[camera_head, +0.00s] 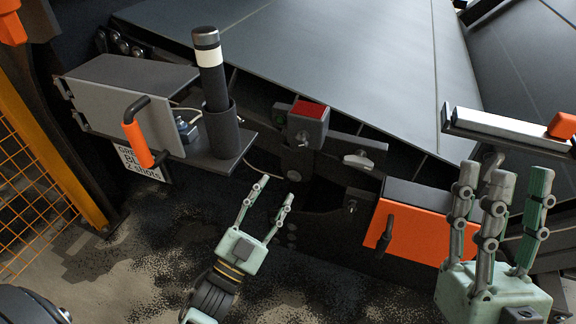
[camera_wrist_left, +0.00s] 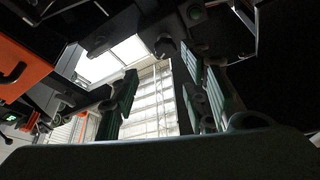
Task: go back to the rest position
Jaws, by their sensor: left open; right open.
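My left gripper (camera_head: 267,188) is pale green, open and empty. It hangs in the lower middle of the head view, below the machine's edge and apart from it. Its fingers show in the left wrist view (camera_wrist_left: 155,95) with nothing between them. My right gripper (camera_head: 503,190) is large at the lower right of the head view, its fingers pointing up, open and empty. It stands in front of part of the orange box (camera_head: 420,228).
A grey box with an orange handle (camera_head: 138,135) and a black cylinder with a white band (camera_head: 209,70) stand at the upper left. A red-topped block (camera_head: 306,122) sits at the belt edge (camera_head: 330,50). An orange mesh fence (camera_head: 35,175) is at the left.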

